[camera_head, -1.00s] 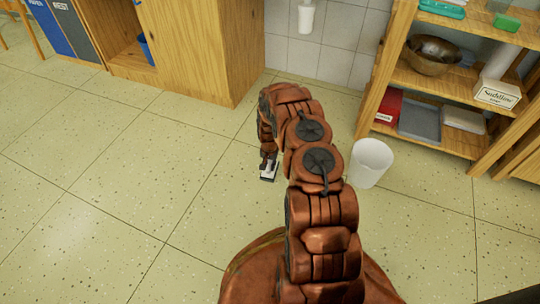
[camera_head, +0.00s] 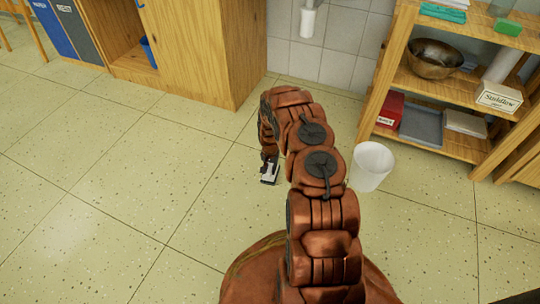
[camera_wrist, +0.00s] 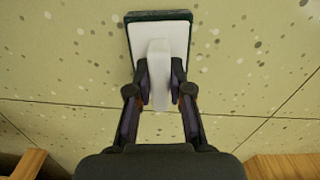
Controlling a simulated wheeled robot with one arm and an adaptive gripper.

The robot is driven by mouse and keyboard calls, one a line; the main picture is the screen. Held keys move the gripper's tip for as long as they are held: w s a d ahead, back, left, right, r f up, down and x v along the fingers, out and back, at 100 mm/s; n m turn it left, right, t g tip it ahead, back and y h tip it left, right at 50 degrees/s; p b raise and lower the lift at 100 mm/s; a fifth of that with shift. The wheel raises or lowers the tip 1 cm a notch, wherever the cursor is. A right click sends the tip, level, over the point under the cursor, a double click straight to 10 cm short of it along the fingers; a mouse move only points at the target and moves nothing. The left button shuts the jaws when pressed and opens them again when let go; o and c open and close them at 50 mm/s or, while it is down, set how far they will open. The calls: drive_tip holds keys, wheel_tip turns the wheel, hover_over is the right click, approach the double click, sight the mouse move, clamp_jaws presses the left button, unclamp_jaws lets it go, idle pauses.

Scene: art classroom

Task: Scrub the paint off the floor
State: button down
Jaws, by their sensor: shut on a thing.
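A scrubbing tool (camera_wrist: 176,36) with a white back, a raised white handle and a dark green edge is in the wrist view. My gripper (camera_wrist: 160,84) is shut on its handle, with one finger on each side. In the head view the tool (camera_head: 270,173) is low at the floor, left of my arm. I cannot tell whether it touches the floor. The floor (camera_head: 120,190) is pale yellow-green tile with scattered specks; I make out no clear paint patch. My arm hides part of the floor.
A white bin (camera_head: 371,165) stands on the floor right of my arm. A wooden shelf (camera_head: 480,148) with a bowl and trays is at the right. A wooden cabinet (camera_head: 205,50) stands at the back left. The floor at left is clear.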

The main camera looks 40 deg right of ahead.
drive_tip(key=shift+w+d, duration=0.25)
drive_tip(key=shift+d, duration=0.15)
drive_tip(key=shift+a+r+p, duration=0.1)
drive_tip(key=shift+r+p, duration=1.55)
drive_tip(key=shift+r, duration=2.35)
